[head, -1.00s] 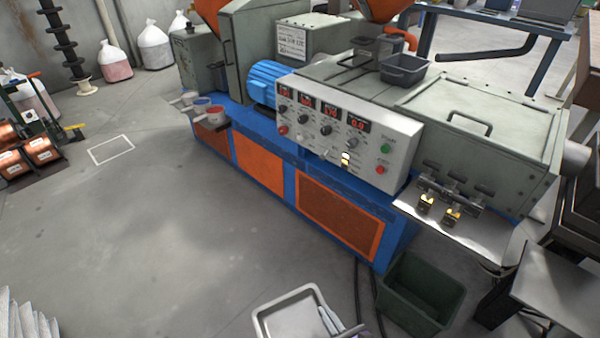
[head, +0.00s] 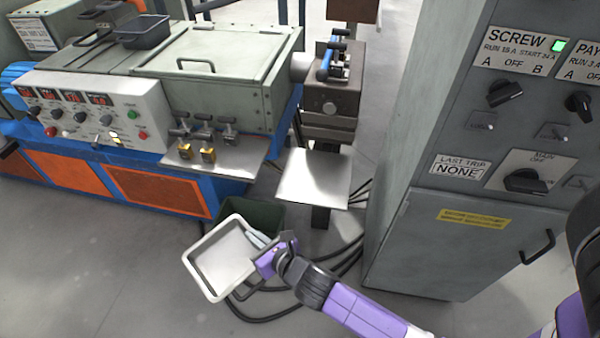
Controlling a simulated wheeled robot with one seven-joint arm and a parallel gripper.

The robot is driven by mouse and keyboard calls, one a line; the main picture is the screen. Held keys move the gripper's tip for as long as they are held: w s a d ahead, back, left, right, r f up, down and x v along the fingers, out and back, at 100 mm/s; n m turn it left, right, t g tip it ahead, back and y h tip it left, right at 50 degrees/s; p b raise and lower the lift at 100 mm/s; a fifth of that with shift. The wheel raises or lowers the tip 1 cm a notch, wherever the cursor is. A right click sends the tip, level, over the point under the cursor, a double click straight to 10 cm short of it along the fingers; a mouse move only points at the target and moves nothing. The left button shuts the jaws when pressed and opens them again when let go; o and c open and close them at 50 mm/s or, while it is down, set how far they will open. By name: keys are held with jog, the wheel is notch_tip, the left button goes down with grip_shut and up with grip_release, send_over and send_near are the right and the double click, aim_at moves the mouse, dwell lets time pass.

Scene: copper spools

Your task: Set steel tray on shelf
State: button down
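The steel tray (head: 212,273), pale, shallow and rectangular with a raised rim, hangs in the air at the lower middle of the head view. My purple gripper (head: 259,240) is at its right side, with pale grey pieces that look like fingers at the rim; it appears shut on that edge. The exact contact is partly hidden by the wrist. The task's shelf is not labelled. A bare, flat metal plate (head: 313,180) stands right of the tray, below a dark machine head. Another metal ledge (head: 232,172) juts from the machine's front, left of the plate.
Brass padlocks (head: 208,155) hang over the ledge. A green bin (head: 262,217) stands on the floor behind the tray. Black cables (head: 345,255) cross the floor. A tall grey switch cabinet (head: 430,240) blocks the right side. The floor at lower left is clear.

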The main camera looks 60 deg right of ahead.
jog(key=w+d+r+m+g+h, duration=0.1)
jog(key=d+r+m+h, duration=0.1)
jog(key=d+r, duration=0.3)
jog(key=w+d+r+m+h, duration=0.1)
jog(key=d+r, duration=0.1)
jog(key=d, duration=0.5)
notch_tip(320, 180, up, 11)
jog(key=m+g+h, duration=0.6)
jog(key=m, duration=0.3)
send_over(341, 180)
notch_tip(341, 180, down, 14)
jog(key=b, duration=0.3)
jog(key=shift+b, duration=0.3)
jog(key=shift+f+b, duration=0.75)
jog(key=shift+f, duration=1.6)
jog(key=shift+f, duration=0.1)
jog(key=c, duration=1.7)
grip_release()
jog(key=shift+f, duration=0.1)
